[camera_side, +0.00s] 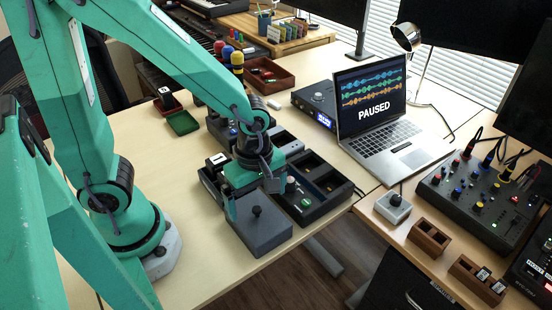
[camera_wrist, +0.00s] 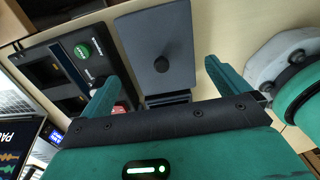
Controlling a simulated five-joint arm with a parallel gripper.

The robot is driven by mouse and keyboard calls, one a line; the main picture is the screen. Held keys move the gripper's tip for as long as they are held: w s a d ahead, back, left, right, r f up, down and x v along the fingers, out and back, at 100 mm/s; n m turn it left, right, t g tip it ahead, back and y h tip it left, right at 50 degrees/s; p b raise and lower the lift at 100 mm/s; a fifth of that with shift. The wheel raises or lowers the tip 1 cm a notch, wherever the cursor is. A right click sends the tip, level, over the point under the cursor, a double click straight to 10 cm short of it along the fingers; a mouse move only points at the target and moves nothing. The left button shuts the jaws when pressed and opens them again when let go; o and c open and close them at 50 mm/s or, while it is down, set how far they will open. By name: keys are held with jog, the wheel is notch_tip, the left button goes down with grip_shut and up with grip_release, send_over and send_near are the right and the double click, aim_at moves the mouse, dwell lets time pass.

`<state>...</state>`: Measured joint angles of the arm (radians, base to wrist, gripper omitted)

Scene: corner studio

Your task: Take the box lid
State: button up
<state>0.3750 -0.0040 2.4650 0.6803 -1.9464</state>
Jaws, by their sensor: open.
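The grey box lid (camera_side: 262,232) with a dark round knob lies near the front edge of the table in the side view. In the wrist view the lid (camera_wrist: 140,35) is ahead of my gripper, with its knob (camera_wrist: 160,62) near the middle. My gripper (camera_side: 253,193) is open and empty, low over the lid's rear part. In the wrist view the fingers of my gripper (camera_wrist: 165,78) are spread to either side of the lid's near end and do not close on the knob. The lid's rear edge is partly hidden by my gripper in the side view.
A black compartment tray (camera_side: 330,203) stands close on the right of the lid, with a green button (camera_side: 305,203). A laptop (camera_side: 385,125) is behind it. A small red tray (camera_side: 270,77) and green tray (camera_side: 182,122) lie farther back. Bare tabletop (camera_side: 200,255) is left of the lid.

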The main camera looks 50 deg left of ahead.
aim_at(257, 209)
jog(key=shift+f, duration=0.85)
jog(key=shift+s+f, duration=0.1)
jog(key=shift+f, duration=2.45)
jog(key=c, duration=0.7)
jog(key=shift+c, duration=0.2)
jog(key=shift+r, duration=0.2)
jog(key=shift+r, duration=1.85)
jog(key=s+d+r, duration=0.7)
jog(key=s, duration=0.2)
